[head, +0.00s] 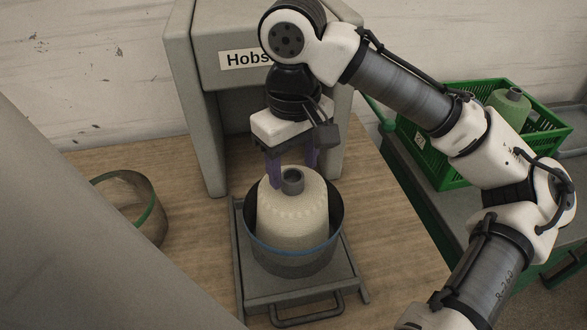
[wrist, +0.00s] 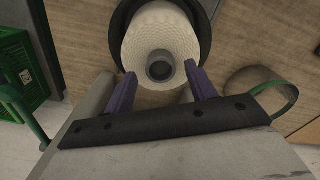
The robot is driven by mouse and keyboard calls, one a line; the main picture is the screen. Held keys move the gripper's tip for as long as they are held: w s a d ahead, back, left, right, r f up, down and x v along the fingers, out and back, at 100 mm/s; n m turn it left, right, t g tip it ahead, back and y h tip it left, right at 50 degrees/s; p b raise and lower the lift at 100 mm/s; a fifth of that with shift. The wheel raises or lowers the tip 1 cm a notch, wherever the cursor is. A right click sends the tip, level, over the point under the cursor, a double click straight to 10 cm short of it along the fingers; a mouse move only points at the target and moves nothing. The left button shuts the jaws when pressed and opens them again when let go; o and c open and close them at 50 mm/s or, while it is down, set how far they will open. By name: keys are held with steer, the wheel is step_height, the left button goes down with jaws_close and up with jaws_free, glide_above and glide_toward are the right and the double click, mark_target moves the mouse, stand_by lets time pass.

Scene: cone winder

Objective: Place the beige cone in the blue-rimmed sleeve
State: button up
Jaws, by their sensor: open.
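The beige cone (head: 293,212) stands upright inside the dark sleeve with a blue rim band (head: 290,262), its upper part rising above the sleeve's edge. The sleeve sits on the grey sliding tray (head: 258,287) in front of the machine. My gripper (head: 293,183) is open just above the cone, its purple fingers on either side of the cone's grey top tube. In the wrist view the cone (wrist: 160,38) lies between and beyond the fingertips, with the sleeve's dark wall (wrist: 207,12) partly around it. Whether the fingers touch the cone I cannot tell. The cone's base is hidden by the sleeve.
A green-rimmed sleeve (head: 140,214) stands on the wooden table (head: 400,245) at the left. The grey machine (head: 200,90) rises behind my gripper. A green crate (head: 455,178) holding a green cone (head: 508,103) stands on a grey surface at the right.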

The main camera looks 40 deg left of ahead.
step_height(320, 180, up, 10)
steer(key=shift+r+b, duration=0.2)
steer(key=shift+b, duration=0.1)
steer(key=shift+f, duration=0.1)
